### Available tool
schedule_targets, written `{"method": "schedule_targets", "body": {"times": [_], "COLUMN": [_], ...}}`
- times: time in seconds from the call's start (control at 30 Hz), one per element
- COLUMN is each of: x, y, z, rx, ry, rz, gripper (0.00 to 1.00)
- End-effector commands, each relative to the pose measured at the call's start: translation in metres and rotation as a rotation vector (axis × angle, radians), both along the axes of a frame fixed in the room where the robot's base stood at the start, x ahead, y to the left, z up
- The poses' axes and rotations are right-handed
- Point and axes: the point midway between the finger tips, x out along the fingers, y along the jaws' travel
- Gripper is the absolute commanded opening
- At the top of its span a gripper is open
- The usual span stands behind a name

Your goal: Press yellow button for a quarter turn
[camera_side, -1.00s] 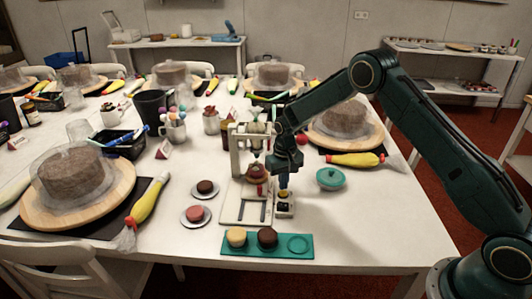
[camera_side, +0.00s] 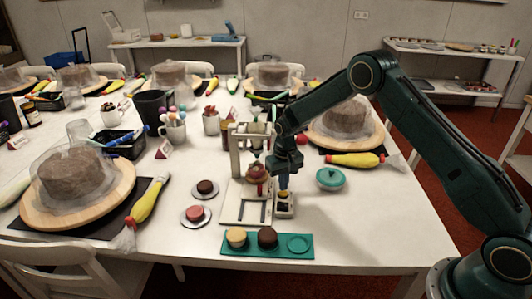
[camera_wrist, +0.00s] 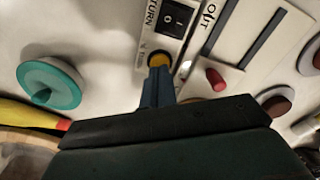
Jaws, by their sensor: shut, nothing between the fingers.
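The yellow button (camera_wrist: 160,60) sits on a small pale control box with a black rocker switch (camera_wrist: 172,18) and the printed word TURN. In the side view the control box (camera_side: 285,209) stands at the right of the white turntable rig (camera_side: 233,210). A small reddish-brown cake (camera_side: 257,173) sits in the rig. My gripper (camera_wrist: 157,84) is shut and empty, pointing down. Its tips overlap the button's near edge in the wrist view; I cannot tell whether they touch it. In the side view my gripper (camera_side: 284,186) is right above the box and partly hides the button.
A teal tray (camera_side: 288,252) with two small cakes lies in front of the rig. A teal lidded dish (camera_side: 330,179) is to the right. Two small cakes on plates (camera_side: 195,215) are to the left. The table's front right is clear.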

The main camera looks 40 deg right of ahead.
Motion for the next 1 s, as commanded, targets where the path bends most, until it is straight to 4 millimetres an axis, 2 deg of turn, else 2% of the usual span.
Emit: {"method": "schedule_targets", "body": {"times": [0.47,1.0], "x": [0.000,0.000], "y": [0.000,0.000], "z": [-0.014,-0.017], "rx": [0.000,0.000], "ry": [0.000,0.000], "rz": [0.000,0.000], "gripper": [0.00,0.00]}}
